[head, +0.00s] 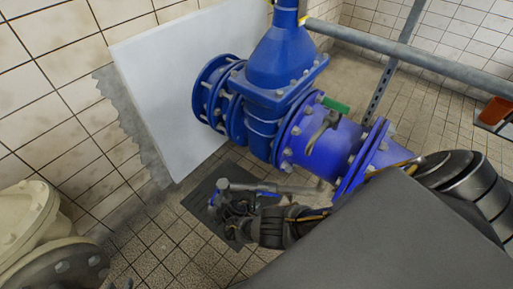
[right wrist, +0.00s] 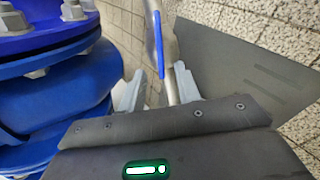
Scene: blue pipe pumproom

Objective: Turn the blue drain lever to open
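The blue drain lever (right wrist: 158,38) shows in the right wrist view as a thin blue strip alongside a grey metal pipe (right wrist: 149,8). My right gripper (right wrist: 157,88) is open, with one pale finger on each side of the lower metal part below the strip. I cannot tell whether either finger touches it. In the head view, my dark right gripper (head: 228,205) is low by the grey drain pipe (head: 290,188), partly hiding the fitting. A blue piece (head: 268,193) shows just under that pipe. My left gripper is not in view.
Large blue valve and flanged pipework (head: 275,100) stands just above my right gripper, with a green-handled small valve (head: 335,104) on it. A dark floor plate (head: 205,190) lies below. A cream flanged pipe (head: 30,225) is at the left. A grey rail (head: 410,55) crosses upper right.

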